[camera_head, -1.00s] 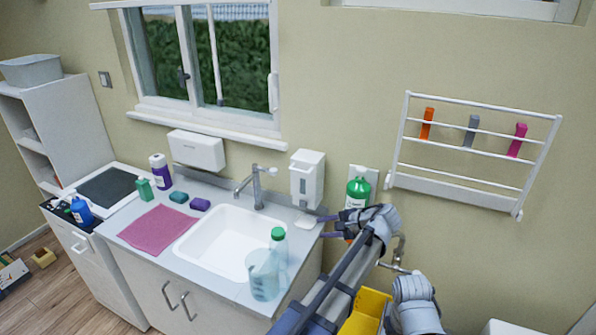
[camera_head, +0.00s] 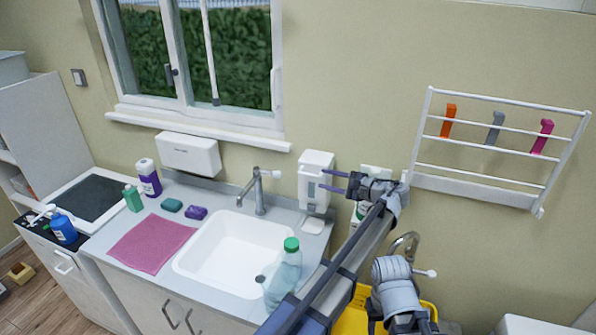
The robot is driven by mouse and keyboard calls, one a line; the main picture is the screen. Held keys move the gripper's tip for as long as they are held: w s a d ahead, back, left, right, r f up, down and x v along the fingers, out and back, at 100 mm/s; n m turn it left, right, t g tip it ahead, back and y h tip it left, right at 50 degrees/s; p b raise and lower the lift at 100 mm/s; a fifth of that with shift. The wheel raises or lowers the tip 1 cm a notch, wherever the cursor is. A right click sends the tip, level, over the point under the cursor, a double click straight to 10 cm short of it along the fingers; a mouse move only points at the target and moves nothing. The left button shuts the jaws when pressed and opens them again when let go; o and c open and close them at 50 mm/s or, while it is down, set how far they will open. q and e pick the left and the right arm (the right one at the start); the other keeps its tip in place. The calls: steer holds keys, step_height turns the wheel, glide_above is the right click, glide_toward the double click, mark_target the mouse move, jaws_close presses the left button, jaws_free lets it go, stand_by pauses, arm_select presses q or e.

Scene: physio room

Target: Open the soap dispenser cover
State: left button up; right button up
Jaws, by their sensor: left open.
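The soap dispenser (camera_head: 315,163) is a white box on the wall, right of the tap and above the back right corner of the sink counter. Its front cover looks shut and has a small grey window. My left gripper (camera_head: 321,180) is at the right part of the dispenser's front, with two thin dark fingers apart, one above the other, pointing left. The fingertips overlap the dispenser in the picture; I cannot tell whether they touch it. Nothing shows between them.
The sink (camera_head: 235,250) has a tap (camera_head: 259,192) left of the dispenser. A clear bottle with a green cap (camera_head: 285,272) stands at the counter's right front. A white wall rack (camera_head: 480,190) hangs right. A pink cloth (camera_head: 150,243) lies left of the sink.

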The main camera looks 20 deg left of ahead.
mark_target(313, 176)
arm_select(q)
steer(key=shift+a, duration=0.1)
steer(key=shift+w+a, duration=0.1)
steer(key=shift+a, duration=0.05)
steer(key=b+x, duration=0.1)
steer(key=x, duration=0.4)
steer(key=shift+b+x, duration=0.35)
steer(key=shift+x, duration=0.8)
steer(key=shift+r, duration=0.1)
jaws_close()
stand_by(0.4)
